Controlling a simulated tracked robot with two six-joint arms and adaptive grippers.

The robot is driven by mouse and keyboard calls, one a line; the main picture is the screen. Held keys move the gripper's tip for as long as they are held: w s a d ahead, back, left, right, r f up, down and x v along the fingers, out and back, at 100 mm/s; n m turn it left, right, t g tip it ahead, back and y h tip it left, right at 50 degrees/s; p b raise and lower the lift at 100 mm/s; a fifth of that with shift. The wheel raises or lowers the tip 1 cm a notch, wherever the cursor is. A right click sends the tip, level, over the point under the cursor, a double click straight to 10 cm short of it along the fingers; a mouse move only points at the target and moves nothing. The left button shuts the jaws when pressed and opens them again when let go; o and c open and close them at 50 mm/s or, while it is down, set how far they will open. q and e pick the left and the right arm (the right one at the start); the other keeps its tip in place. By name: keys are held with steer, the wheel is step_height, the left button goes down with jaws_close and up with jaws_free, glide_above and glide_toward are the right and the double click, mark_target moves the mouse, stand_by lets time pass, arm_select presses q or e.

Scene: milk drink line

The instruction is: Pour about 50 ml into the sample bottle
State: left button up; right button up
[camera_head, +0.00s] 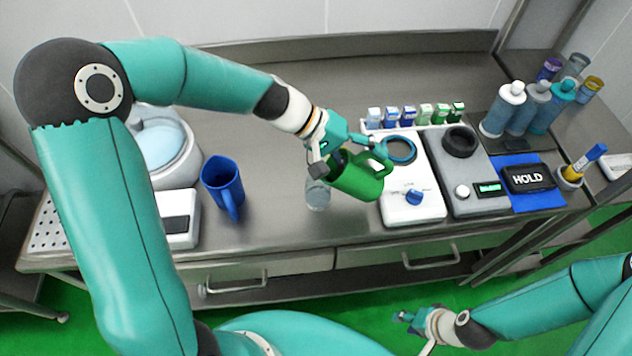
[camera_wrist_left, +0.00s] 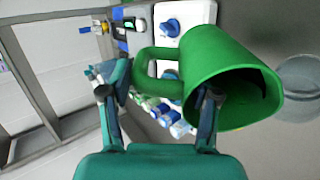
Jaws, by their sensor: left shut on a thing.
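The green jug (camera_head: 357,182) is held tilted above the bench, its mouth towards the left of the head view. My left gripper (camera_head: 340,150) is shut on it near the handle. In the left wrist view the jug (camera_wrist_left: 218,62) has its mouth facing right, towards a clear round vessel (camera_wrist_left: 300,78). This clear vessel, seemingly the sample bottle (camera_head: 317,194), stands on the bench just left of and below the jug. Its liquid level cannot be told. No stream shows. My right gripper (camera_head: 408,318) is low in front of the bench, too small to read.
A blue jug (camera_head: 223,184) stands left of the bottle. A white hotplate-like device (camera_head: 413,205) and a grey one (camera_head: 470,205) stand to the right. Several small cartons line the back. A black HOLD sign (camera_head: 527,179) and several bottles are farther right.

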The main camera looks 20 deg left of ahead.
arm_select(q)
steer(key=shift+a, duration=0.1)
steer(key=shift+a+h+b, duration=0.15)
steer(key=shift+h+b, duration=0.25)
steer(key=shift+b, duration=0.35)
steer(key=shift+s, duration=0.1)
steer(key=shift+d+r, duration=0.15)
steer(key=shift+d, duration=0.05)
stand_by(0.4)
steer(key=shift+a+r+t+h+b, duration=0.3)
steer(key=shift+h+b, duration=0.3)
steer(key=shift+b, duration=0.2)
stand_by(2.1)
